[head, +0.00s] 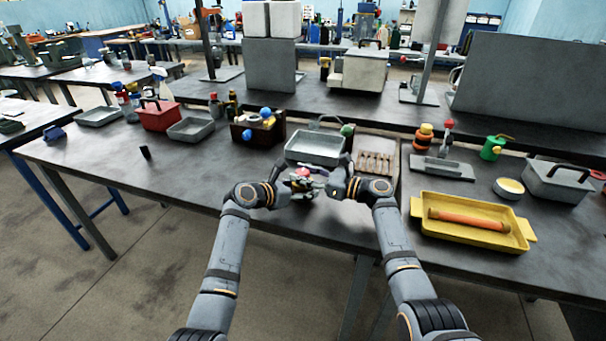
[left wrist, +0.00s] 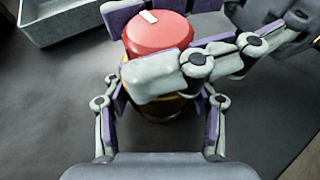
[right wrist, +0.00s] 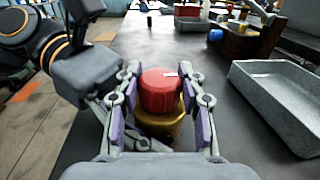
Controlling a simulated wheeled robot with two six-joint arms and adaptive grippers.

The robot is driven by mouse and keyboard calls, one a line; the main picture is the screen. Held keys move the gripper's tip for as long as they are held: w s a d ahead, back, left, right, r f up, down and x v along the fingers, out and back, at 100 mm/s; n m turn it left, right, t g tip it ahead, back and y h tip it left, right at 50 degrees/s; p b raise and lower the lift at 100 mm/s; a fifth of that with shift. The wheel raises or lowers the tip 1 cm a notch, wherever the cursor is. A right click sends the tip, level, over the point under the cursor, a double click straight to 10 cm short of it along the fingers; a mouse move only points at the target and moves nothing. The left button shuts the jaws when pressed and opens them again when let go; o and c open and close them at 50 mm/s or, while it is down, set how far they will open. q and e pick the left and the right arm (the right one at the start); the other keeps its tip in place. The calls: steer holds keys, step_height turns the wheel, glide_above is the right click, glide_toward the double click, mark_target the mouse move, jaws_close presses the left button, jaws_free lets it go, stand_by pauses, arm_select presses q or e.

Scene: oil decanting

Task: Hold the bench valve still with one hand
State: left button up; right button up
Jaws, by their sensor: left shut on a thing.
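The bench valve, with a red round cap and a yellow-brass body, stands near the table's front edge in the head view (head: 301,172). In the left wrist view its red cap (left wrist: 157,36) is partly covered by a right-gripper finger. My left gripper (head: 288,187) is shut on the valve body, one finger on each side. My right gripper (head: 322,185) has its fingers on both sides of the red cap (right wrist: 160,91), very close to it. The brass body (right wrist: 162,126) shows below the cap in the right wrist view. Whether the right fingers press the cap cannot be told.
A grey tray (head: 316,148) stands just behind the valve. A wooden rack (head: 375,163) is to its right, and a yellow tray (head: 425,229) with an orange bar is further right. A dark box (head: 240,137) holds colored items. The table's left front is mostly clear.

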steer(key=c, duration=0.4)
steer(key=shift+o, duration=0.2)
steer(key=shift+a+f+m+t+h, duration=0.1)
steer(key=shift+m+t+h, duration=0.2)
steer(key=shift+t, duration=0.1)
steer(key=shift+s+m+t+h, duration=0.1)
steer(key=shift+m+t+h, duration=0.7)
steer(key=shift+t, duration=0.4)
steer(key=shift+m+t+h, duration=1.1)
steer(key=shift+m+t, duration=0.1)
steer(key=shift+t, duration=0.1)
steer(key=o, duration=1.2)
